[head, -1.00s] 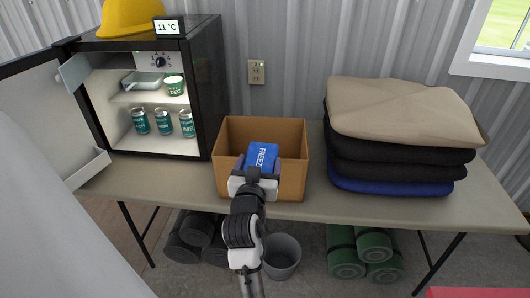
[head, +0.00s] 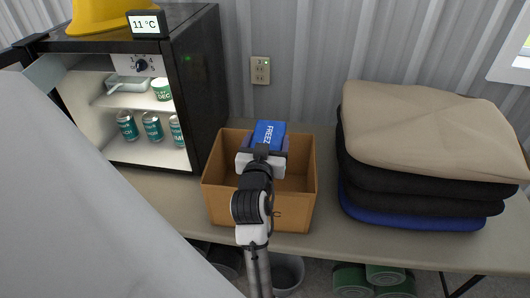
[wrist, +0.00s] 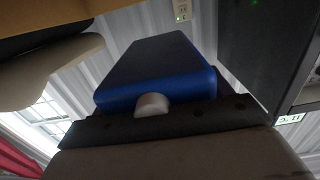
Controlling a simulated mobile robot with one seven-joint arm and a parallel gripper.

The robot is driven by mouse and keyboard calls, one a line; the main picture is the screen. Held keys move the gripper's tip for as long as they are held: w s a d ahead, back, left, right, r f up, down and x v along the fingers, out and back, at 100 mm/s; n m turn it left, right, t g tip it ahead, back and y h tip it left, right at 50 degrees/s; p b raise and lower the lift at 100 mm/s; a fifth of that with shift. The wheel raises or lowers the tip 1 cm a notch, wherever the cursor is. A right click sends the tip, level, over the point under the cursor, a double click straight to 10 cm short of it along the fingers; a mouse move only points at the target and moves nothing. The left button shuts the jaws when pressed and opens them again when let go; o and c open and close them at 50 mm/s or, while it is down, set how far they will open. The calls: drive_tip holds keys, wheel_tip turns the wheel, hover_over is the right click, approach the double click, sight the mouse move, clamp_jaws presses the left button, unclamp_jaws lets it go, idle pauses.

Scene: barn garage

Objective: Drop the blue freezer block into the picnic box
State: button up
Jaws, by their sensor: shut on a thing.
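The blue freezer block (head: 268,134) is held in my gripper (head: 264,148), with white lettering on its face. It also shows in the wrist view (wrist: 158,72), with a white cap at its near edge. My gripper is shut on it. The open brown picnic box (head: 260,212) stands on the table in the head view. My gripper and the block are over the box opening, toward its back side in the picture. The exact height above the box is hard to tell. My arm hides part of the box's front and inside.
An open small fridge (head: 200,85) with cans (head: 152,126) and a green tub (head: 162,89) stands left of the box. A stack of folded blankets (head: 425,140) is close on the right. A grey bucket (head: 287,272) and green rolls (head: 372,280) are under the table.

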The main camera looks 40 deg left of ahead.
wheel_tip(320, 180, down, 6)
drive_tip(key=b, duration=0.4)
drive_tip(key=shift+r, duration=0.1)
drive_tip(key=o, duration=1.1)
drive_tip(key=shift+c, duration=0.2)
drive_tip(key=shift+o, duration=1.1)
drive_tip(key=shift+s+b, duration=0.1)
drive_tip(key=shift+b, duration=0.2)
drive_tip(key=p+v, duration=0.5)
drive_tip(key=v, duration=0.8)
drive_tip(key=shift+s+d+p, duration=0.25)
drive_tip(key=shift+d+p, duration=0.05)
drive_tip(key=shift+p, duration=0.1)
